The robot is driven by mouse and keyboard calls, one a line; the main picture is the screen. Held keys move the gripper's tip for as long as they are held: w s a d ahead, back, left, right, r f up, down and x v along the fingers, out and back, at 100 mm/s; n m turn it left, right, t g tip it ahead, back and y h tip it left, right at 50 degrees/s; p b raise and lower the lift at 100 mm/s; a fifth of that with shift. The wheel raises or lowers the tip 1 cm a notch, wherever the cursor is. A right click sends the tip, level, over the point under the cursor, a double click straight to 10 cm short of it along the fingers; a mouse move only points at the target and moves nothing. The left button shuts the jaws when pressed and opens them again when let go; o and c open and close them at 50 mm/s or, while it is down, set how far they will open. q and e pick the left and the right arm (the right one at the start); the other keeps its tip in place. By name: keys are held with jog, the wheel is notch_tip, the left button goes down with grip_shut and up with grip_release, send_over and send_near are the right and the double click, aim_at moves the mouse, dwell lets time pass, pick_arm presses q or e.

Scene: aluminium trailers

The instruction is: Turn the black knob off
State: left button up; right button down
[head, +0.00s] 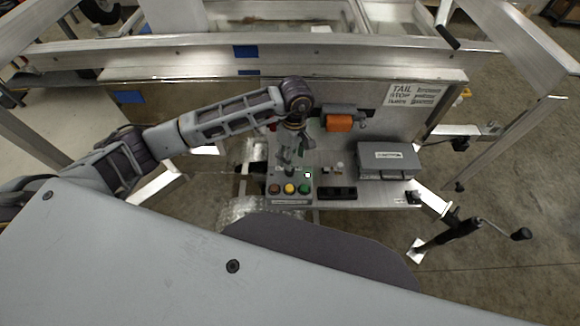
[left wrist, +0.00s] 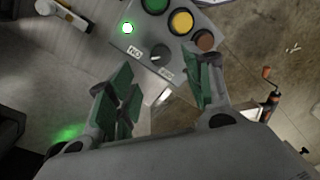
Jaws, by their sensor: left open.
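The black knob (left wrist: 160,52) sits on a grey control box (left wrist: 140,38) in the left wrist view, between two small white labels. Its pointer direction is too small to tell. A lit white-green lamp (left wrist: 127,28) is beside it. My left gripper (left wrist: 160,76) is open, with its green-padded fingers on either side of the knob's line and nothing between them. Contact with the knob cannot be told. In the head view, my left gripper (head: 289,158) points down over the box, and the knob cannot be made out there. My right gripper is not in view.
Green (head: 304,188), yellow (head: 289,188) and brown (head: 274,189) buttons line the box's near edge. A grey case (head: 388,161) and an orange object (head: 339,123) stand to the right on the trailer plate. A crank jack (head: 468,232) is at the right.

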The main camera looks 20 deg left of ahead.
aim_at(290, 173)
pick_arm(q)
jog(key=f, duration=0.5)
jog(key=shift+s+f, duration=0.15)
jog(key=shift+s, duration=0.1)
jog(key=shift+f, duration=0.65)
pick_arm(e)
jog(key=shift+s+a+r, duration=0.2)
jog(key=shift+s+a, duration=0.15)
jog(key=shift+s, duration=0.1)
pick_arm(q)
jog(key=shift+a, duration=0.1)
jog(key=c, duration=1.1)
jog(key=shift+o, duration=0.2)
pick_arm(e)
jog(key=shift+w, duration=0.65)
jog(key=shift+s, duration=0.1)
